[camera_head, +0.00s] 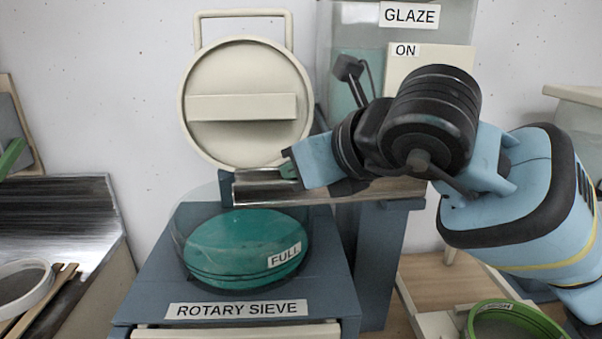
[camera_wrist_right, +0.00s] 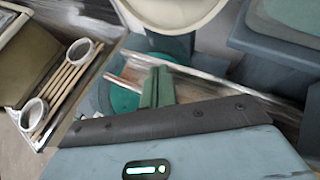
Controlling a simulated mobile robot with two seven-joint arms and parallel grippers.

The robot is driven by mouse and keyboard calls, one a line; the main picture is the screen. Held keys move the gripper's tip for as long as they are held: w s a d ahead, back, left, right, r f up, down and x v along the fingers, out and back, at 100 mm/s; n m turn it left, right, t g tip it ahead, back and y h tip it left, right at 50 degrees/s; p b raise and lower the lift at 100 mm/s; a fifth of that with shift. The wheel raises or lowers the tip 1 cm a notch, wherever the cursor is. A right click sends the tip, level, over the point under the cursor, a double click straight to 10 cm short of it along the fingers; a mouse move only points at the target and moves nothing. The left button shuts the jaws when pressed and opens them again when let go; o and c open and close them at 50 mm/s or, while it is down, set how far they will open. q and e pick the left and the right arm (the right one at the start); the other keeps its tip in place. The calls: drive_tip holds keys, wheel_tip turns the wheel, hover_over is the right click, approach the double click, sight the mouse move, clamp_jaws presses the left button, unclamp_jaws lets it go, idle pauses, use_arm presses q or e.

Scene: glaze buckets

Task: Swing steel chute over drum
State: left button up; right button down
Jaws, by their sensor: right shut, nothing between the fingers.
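The steel chute (camera_head: 270,190) is a shiny open trough on a blue post. Its left end reaches over the back part of the clear drum (camera_head: 180,225), which holds teal glaze and is labelled FULL. My right gripper (camera_head: 290,166) is shut and empty at the chute's left end; I cannot tell whether it touches. In the right wrist view the shut green fingers (camera_wrist_right: 157,86) lie across the chute (camera_wrist_right: 205,86), with the teal drum (camera_wrist_right: 122,98) beyond. My right forearm hides part of the chute. My left gripper is not in view.
The round cream lid (camera_head: 246,135) stands raised behind the drum. A GLAZE tank (camera_head: 345,25) with an ON panel (camera_head: 440,54) stands behind my right arm. A green-rimmed sieve (camera_head: 515,308) lies at lower right. A metal tray (camera_head: 60,205) is at left.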

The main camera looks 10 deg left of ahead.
drive_tip(key=shift+w+a, duration=0.15)
drive_tip(key=shift+w, duration=0.4)
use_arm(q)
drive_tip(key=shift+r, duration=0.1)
use_arm(e)
drive_tip(key=shift+r, duration=0.1)
